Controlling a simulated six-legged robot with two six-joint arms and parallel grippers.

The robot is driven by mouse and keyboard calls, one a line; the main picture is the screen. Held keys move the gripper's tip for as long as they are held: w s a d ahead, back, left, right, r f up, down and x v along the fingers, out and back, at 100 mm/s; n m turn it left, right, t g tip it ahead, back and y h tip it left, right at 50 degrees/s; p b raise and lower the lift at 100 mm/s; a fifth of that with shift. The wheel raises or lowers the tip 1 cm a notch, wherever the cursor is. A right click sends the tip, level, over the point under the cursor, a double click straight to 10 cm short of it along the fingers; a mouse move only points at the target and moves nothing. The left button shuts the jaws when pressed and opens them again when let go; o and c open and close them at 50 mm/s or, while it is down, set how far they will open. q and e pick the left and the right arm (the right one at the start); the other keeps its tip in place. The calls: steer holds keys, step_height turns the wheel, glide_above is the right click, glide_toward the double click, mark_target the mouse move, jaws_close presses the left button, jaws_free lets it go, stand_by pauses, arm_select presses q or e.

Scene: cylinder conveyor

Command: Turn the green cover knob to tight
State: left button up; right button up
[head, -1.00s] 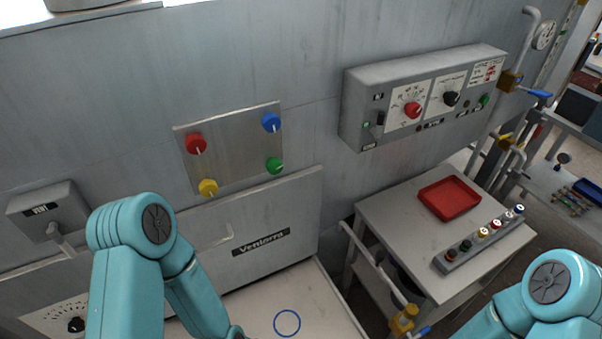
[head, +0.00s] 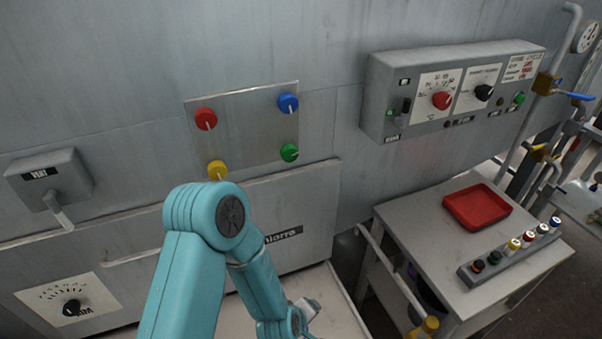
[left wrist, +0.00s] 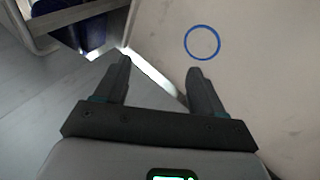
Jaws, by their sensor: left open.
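The green cover knob (head: 289,152) sits at the lower right of a square metal plate (head: 245,132) on the grey wall panel, with a light pointer mark on it. A red knob (head: 206,118), a blue knob (head: 288,102) and a yellow knob (head: 217,170) sit at the plate's other corners. My left gripper, low in the head view below the plate, is well away from the green knob. In the left wrist view it (left wrist: 158,82) is open and empty, above the pale surface edge. My right gripper is out of view.
A pale work surface with a blue ring (left wrist: 202,43) lies below the panel. To the right, a small table (head: 428,239) holds a red tray (head: 477,207) and a rack (head: 512,251) of coloured-capped vials. A control box (head: 450,91) juts from the wall.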

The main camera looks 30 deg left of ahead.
arm_select(q)
steer(key=w+a+r+n+t+y+b, duration=0.3)
steer(key=w+r+n, duration=0.2)
steer(key=w+n, duration=0.25)
steer(key=n+t+y+b, duration=0.3)
steer(key=n+y+b, duration=0.7)
steer(key=n, duration=1.3)
glide_toward(291, 155)
steer(key=shift+y, duration=0.4)
steer(key=p+x, duration=0.5)
steer(key=x, duration=0.2)
steer(key=shift+w+a+f, duration=0.1)
steer(key=shift+w, duration=0.2)
steer(key=shift+w+a, duration=0.35)
steer(key=shift+w, duration=0.05)
steer(key=shift+f, duration=0.1)
steer(key=c, duration=1.1)
steer(key=shift+o, duration=0.2)
